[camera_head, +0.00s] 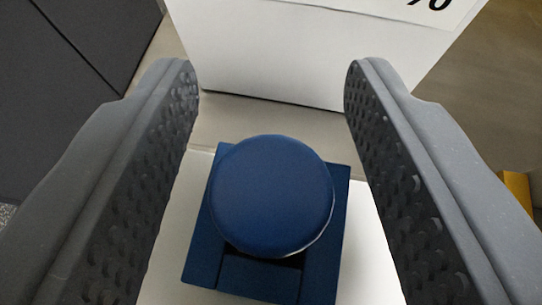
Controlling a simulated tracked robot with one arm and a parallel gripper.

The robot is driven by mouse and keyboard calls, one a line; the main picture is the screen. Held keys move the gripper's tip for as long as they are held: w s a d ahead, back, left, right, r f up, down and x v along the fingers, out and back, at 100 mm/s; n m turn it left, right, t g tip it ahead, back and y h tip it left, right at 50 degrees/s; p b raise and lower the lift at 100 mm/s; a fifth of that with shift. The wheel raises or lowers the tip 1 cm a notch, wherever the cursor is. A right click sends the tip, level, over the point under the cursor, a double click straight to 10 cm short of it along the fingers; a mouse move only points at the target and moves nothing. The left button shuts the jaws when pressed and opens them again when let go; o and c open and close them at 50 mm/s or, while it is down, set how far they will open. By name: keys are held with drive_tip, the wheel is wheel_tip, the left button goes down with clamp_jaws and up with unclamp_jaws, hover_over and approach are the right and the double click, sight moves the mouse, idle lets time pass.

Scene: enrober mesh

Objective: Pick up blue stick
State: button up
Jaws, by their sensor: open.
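The blue stick (271,196) is seen nearly end-on, so its round blue top shows and its length below is mostly hidden. It stands upright in or on a square blue holder (205,262). My gripper (273,85) is open, with one dark grey textured finger on each side of the stick. There is a gap between the stick and each finger, and nothing is held.
The blue holder rests on a white surface (365,255). A white box (290,50) with a printed label stands just behind. Dark panels (60,90) are at the left. A yellow object (518,188) shows at the right edge beside the right finger.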

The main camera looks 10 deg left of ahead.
clamp_jaws()
